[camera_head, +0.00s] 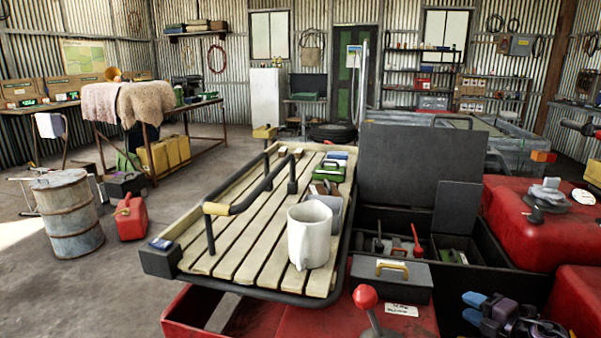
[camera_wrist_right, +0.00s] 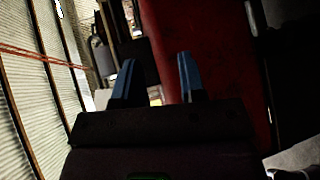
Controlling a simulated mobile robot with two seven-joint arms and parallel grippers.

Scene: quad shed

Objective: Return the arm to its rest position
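My right gripper (camera_head: 473,309) shows at the lower right of the head view, with its blue fingertips pointing left. In the right wrist view its two blue fingers (camera_wrist_right: 157,80) stand apart with nothing between them. It is in front of the open black storage box (camera_head: 520,262) and beside the red bodywork (camera_head: 576,312) at the right edge. My left gripper is not in view.
A slatted wooden rack (camera_head: 236,247) with a black rail carries a white mug (camera_head: 309,236). A red-knobbed lever (camera_head: 365,297) and a grey case (camera_head: 391,283) stand left of my right gripper. A raised dark lid (camera_head: 415,160) is behind.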

